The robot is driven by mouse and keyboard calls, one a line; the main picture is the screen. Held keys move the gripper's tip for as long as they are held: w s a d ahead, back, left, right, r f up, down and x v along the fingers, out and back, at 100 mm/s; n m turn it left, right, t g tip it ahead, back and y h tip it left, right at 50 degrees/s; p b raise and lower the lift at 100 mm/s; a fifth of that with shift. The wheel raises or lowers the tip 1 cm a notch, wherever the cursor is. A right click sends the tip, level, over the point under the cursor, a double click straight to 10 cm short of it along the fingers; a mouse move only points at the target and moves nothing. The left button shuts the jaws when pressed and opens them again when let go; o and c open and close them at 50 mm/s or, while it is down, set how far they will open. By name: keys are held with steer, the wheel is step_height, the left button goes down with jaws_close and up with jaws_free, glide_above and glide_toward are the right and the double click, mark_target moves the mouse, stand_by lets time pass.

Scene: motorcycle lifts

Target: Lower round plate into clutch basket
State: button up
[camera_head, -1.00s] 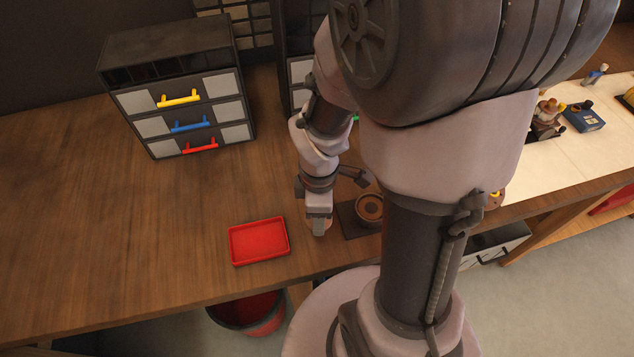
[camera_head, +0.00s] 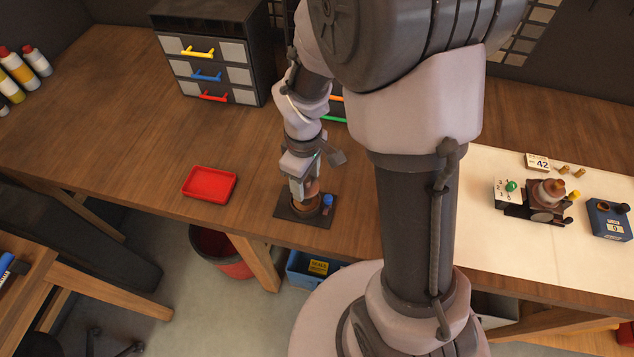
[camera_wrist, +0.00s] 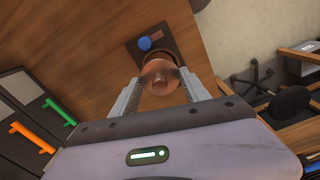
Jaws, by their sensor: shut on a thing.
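The round plate (camera_wrist: 160,86), copper-brown with a small raised centre, is between the two fingers of my gripper (camera_wrist: 161,80) in the wrist view. My gripper (camera_head: 306,192) is shut on it and points down over the dark base. The clutch basket (camera_head: 303,208), brown and round, stands on the dark square base (camera_head: 287,212) at the bench's front edge. In the wrist view the plate hides most of the basket (camera_wrist: 155,58). I cannot tell whether the plate touches the basket or is inside it.
A blue knob (camera_head: 328,200) stands on the base close beside my gripper. A red tray (camera_head: 209,184) lies to the left. A drawer cabinet (camera_head: 213,60) stands behind. A white mat (camera_head: 560,245) with small parts lies to the right. The bench between tray and cabinet is clear.

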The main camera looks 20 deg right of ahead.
steer(key=shift+w+a+f+b, duration=0.25)
steer(key=shift+f+b, duration=0.2)
steer(key=shift+f, duration=0.15)
step_height(320, 180, down, 4)
steer(key=b, duration=0.3)
steer(key=shift+f+b, duration=0.15)
steer(key=shift+b, duration=0.15)
steer(key=shift+f+b, duration=0.3)
steer(key=shift+f, duration=0.05)
steer(key=o, duration=1.5)
steer(key=shift+r, duration=0.1)
step_height(320, 180, up, 17)
steer(key=p, duration=0.5)
steer(key=shift+r+p, duration=0.15)
steer(key=shift+p, duration=0.25)
